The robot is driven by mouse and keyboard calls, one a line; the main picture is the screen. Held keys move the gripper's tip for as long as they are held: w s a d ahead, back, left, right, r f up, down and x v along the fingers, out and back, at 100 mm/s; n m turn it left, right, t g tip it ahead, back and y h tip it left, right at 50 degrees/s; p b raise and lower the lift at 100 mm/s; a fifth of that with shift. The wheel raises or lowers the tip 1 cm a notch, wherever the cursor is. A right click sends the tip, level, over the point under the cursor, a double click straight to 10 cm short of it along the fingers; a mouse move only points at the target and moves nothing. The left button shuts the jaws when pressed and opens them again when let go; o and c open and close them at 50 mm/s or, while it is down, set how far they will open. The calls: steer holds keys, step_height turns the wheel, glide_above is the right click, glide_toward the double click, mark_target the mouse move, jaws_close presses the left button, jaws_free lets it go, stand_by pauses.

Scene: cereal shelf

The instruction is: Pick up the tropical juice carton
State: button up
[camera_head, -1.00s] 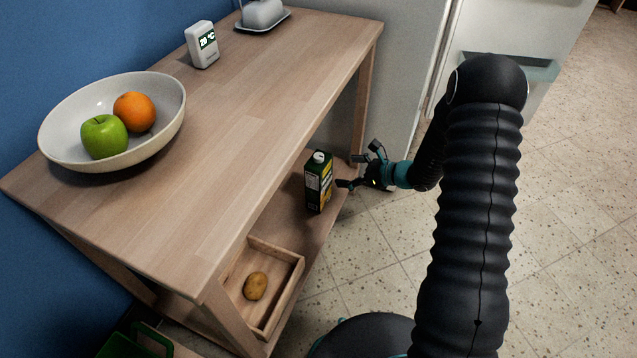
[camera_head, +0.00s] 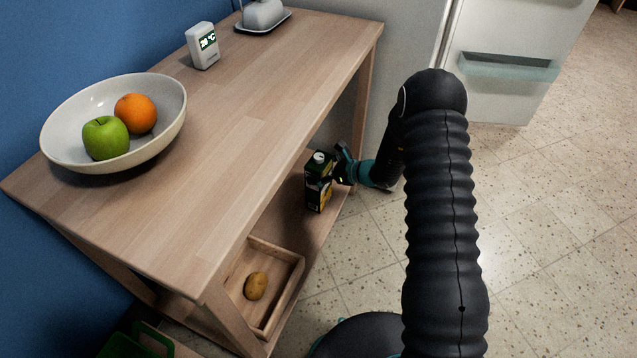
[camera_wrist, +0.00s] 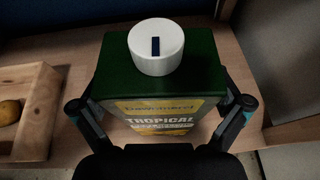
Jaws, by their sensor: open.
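The tropical juice carton (camera_head: 317,183) stands upright on the lower shelf of the wooden table in the head view. It is dark green with a white cap. In the wrist view the carton (camera_wrist: 160,92) fills the middle, its label reading "TROPICAL" toward me. My gripper (camera_head: 335,172) is at the carton's right side in the head view. In the wrist view my gripper (camera_wrist: 163,112) is open, with one finger on each side of the carton. I cannot tell whether the fingers touch it. The carton's lower part is hidden by the gripper in the wrist view.
A wooden tray (camera_head: 289,296) with a potato (camera_head: 255,286) sits on the same shelf, left of the carton in the wrist view. The tabletop (camera_head: 230,115) overhangs the shelf. A table leg (camera_head: 361,112) and a white fridge (camera_head: 500,90) stand behind. Open floor lies right.

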steer(key=c, duration=1.3)
steer(key=shift+c, duration=1.1)
steer(key=shift+r, duration=0.15)
